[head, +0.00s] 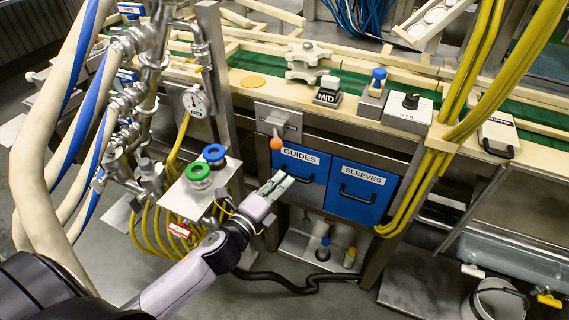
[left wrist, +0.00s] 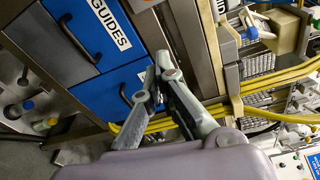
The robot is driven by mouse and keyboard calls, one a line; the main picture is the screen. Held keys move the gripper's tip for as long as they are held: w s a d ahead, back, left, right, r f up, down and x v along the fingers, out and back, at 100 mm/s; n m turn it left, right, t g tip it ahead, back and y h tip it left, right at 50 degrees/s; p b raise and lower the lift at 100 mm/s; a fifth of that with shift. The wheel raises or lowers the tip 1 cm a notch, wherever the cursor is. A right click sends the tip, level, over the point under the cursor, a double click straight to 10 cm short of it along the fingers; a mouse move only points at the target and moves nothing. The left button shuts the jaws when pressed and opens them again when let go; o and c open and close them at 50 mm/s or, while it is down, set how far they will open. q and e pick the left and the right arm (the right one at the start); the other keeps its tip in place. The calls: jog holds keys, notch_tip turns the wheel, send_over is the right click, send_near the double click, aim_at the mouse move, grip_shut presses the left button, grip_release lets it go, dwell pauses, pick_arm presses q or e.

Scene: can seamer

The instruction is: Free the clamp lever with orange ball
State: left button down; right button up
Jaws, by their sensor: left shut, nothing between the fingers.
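The clamp lever is a small metal clamp (head: 278,121) on the machine's front rail, with a short arm hanging down to an orange ball (head: 276,143). The ball sits just above the top left corner of the blue GUIDES drawer (head: 303,165). My left gripper (head: 278,184) is shut and empty, a little below the ball and in front of that drawer, apart from the ball. In the left wrist view my left gripper's fingers (left wrist: 160,75) come together in front of the machine front. My right gripper is not in view.
A blue SLEEVES drawer (head: 360,190) with a black handle is right of GUIDES. A plate with green (head: 198,171) and blue (head: 214,152) knobs stands left of my gripper. Yellow hoses (head: 408,195) hang at the right. Pipes and a gauge (head: 196,101) crowd the left.

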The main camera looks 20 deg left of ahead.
aim_at(276, 137)
pick_arm(q)
jog(key=w+a+p, duration=0.2)
jog(key=w, duration=0.6)
jog(key=shift+w+a, duration=0.3)
jog(key=shift+w, duration=0.1)
